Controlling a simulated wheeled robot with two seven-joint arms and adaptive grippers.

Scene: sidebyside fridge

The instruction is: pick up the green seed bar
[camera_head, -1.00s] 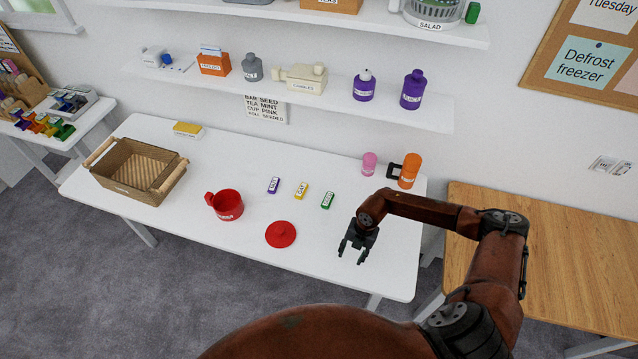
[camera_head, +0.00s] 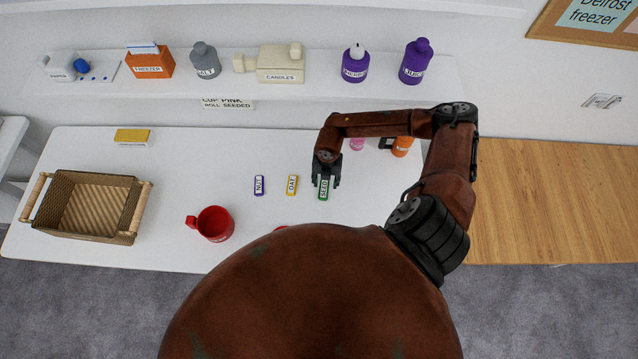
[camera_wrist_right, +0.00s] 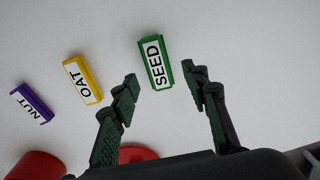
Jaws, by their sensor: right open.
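The green seed bar (camera_head: 323,190) lies flat on the white table, with a white label reading SEED. It also shows in the right wrist view (camera_wrist_right: 155,65). My right gripper (camera_head: 326,182) is open and empty, over the bar in the head view. In the right wrist view the open fingers (camera_wrist_right: 160,82) stand on either side of the line to the bar, which lies between and just beyond their tips. I cannot tell its exact height above the table. My left gripper is not in view.
A yellow OAT bar (camera_head: 292,185) and a purple NUT bar (camera_head: 259,185) lie left of the seed bar. A red mug (camera_head: 214,223) and a wicker basket (camera_head: 88,205) stand farther left. An orange mug (camera_head: 402,147) and pink cup (camera_head: 357,144) stand behind my arm.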

